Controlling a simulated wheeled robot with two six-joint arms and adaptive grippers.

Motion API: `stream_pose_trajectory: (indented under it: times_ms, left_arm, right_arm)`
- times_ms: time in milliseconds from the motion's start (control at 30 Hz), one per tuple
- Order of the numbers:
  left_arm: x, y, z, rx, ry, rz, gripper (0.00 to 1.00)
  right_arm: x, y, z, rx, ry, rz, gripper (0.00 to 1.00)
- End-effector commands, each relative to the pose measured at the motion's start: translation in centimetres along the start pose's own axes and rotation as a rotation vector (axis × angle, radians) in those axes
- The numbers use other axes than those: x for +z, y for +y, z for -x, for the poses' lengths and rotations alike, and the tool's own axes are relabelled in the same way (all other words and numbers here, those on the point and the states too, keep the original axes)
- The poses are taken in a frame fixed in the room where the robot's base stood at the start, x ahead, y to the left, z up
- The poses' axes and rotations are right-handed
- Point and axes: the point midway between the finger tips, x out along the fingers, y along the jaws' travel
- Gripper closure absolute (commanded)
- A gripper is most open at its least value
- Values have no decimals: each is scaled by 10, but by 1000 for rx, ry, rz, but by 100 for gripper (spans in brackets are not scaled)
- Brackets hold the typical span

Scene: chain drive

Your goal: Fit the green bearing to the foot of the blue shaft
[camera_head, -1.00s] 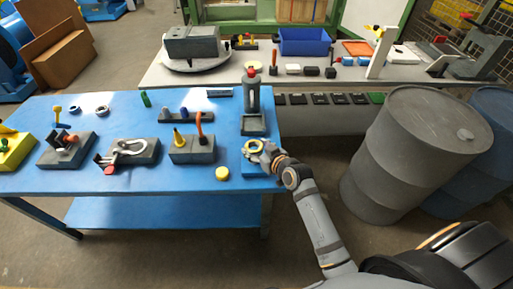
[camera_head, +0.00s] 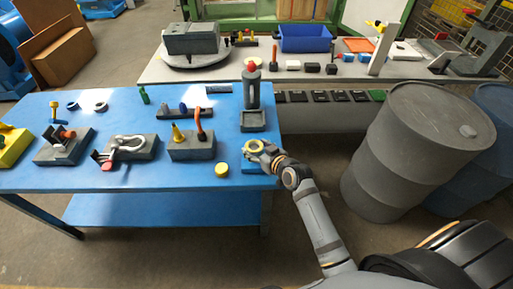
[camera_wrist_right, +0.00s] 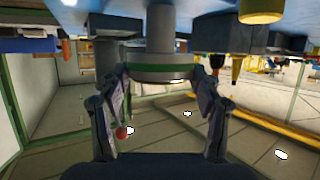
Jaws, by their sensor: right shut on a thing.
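The right wrist view appears inverted, with the table at the top. I cannot tell whether this disc is the green bearing. A small green cylinder (camera_head: 144,94) stands at the table's back. A small blue piece (camera_head: 183,107) sits on a dark rack; I cannot identify the blue shaft. My left gripper is out of view.
A yellow puck (camera_head: 221,169) lies left of the right gripper. A grey upright stand (camera_head: 252,100) with a red top is behind it. Grey blocks (camera_head: 192,146) with fittings stand farther left. A grey barrel (camera_head: 415,150) is right of the table. The front strip of the table is clear.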

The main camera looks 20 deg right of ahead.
Motion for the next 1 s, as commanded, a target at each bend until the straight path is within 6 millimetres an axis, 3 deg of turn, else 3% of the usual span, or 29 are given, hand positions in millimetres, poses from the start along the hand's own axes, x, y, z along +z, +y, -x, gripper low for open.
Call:
stream_pose_trajectory:
  times_ms: [1000]
  left_arm:
    - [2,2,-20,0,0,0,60]
  right_arm:
    - [24,0,-10,0,2,0,81]
